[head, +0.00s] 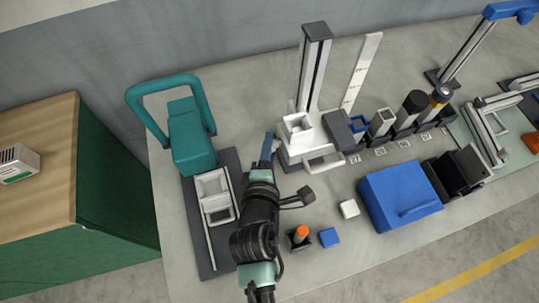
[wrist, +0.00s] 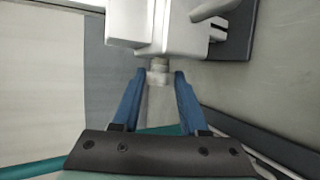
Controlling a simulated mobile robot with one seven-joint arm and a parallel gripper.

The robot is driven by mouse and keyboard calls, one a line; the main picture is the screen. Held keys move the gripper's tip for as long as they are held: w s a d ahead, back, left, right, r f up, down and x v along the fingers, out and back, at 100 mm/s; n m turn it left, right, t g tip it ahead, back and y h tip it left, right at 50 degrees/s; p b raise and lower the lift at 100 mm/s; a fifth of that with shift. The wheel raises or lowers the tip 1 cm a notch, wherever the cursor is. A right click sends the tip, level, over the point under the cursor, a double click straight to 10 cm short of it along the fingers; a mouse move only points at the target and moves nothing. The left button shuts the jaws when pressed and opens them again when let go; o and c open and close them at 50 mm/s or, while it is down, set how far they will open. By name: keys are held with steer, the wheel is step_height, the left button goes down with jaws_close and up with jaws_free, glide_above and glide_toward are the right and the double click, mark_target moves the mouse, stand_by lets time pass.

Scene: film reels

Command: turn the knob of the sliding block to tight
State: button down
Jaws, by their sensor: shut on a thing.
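The sliding block (head: 299,131) is a white, hollow-topped block at the foot of the upright column in the head view. It fills the top of the wrist view as a pale body (wrist: 185,30). Its knob (wrist: 159,65) is a small, light grey stub on the side facing my gripper. My gripper (wrist: 159,78) has blue fingers on both sides of the knob and is shut on it at the fingertips. In the head view my gripper (head: 270,145) is just left of the block, and the knob cannot be made out there. The knob's setting is not readable.
A teal press-like machine (head: 193,140) on a dark base stands close at left. An orange-topped piece (head: 301,233), a blue cube (head: 329,237) and a white cube (head: 349,209) lie in front. A blue box (head: 401,195) stands at right. Bare table lies between them.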

steer(key=shift+d+f+m+t+b, duration=0.2)
steer(key=shift+t+b, duration=0.45)
steer(key=shift+b, duration=1.45)
steer(key=shift+a+f+m+t+b, duration=0.25)
steer(key=shift+t+b, duration=0.45)
steer(key=shift+b, duration=1.35)
steer(key=shift+d+f+m+t+b, duration=0.25)
steer(key=shift+t+b, duration=0.4)
steer(key=shift+b, duration=1.45)
steer(key=b, duration=0.2)
steer(key=shift+a+t+b, duration=0.1)
steer(key=shift+t+b, duration=0.2)
steer(key=shift+t, duration=0.1)
steer(key=shift+r+b, duration=0.3)
steer(key=shift+b, duration=0.15)
steer(key=shift+c, duration=2.2)
jaws_free()
steer(key=shift+s, duration=0.1)
